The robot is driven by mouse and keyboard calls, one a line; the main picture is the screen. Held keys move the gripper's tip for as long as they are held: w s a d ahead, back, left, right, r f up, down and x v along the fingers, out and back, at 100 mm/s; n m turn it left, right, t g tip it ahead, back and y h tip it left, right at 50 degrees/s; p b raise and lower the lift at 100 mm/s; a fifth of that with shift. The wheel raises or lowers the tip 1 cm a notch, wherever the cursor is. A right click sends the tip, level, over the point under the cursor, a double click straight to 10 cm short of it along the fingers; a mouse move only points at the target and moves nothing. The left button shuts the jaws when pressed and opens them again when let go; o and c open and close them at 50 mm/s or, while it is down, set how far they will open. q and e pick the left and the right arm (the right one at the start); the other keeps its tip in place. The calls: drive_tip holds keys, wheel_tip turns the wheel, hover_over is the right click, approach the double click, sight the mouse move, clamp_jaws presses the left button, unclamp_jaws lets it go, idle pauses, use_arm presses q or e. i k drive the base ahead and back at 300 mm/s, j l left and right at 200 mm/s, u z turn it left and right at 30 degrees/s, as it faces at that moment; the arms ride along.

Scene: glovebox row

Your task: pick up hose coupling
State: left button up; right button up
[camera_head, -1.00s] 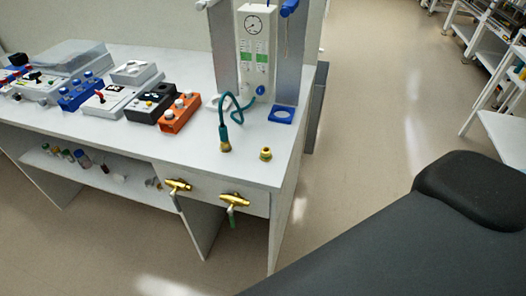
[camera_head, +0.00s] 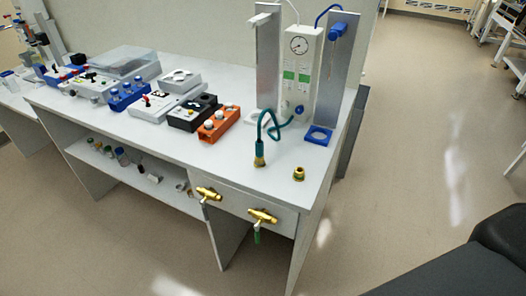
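A teal hose (camera_head: 262,127) arches over the white bench's top, and its brass end coupling (camera_head: 259,161) points down at the bench. I cannot tell whether the coupling's tip touches the surface. A separate short brass fitting (camera_head: 298,174) stands to its right near the bench's front right corner. Which of the two brass pieces is the hose coupling is not clear from the picture. Neither of my grippers is in view, and nothing is seen holding either brass piece.
Behind the hose stands a white gauge unit (camera_head: 302,75), with a blue-based grey stand (camera_head: 318,135) to its right. An orange control box (camera_head: 219,124) lies left. Two brass valves (camera_head: 262,216) stick out from the bench front. A dark padded surface (camera_head: 460,272) fills the lower right.

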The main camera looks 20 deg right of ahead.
sight(259, 143)
drive_tip(key=k+l+z, duration=0.15)
drive_tip(key=l+z, duration=0.25)
drive_tip(key=l, duration=0.15)
drive_tip(key=l+z, duration=0.35)
drive_tip(key=l, duration=0.2)
drive_tip(key=k, duration=0.05)
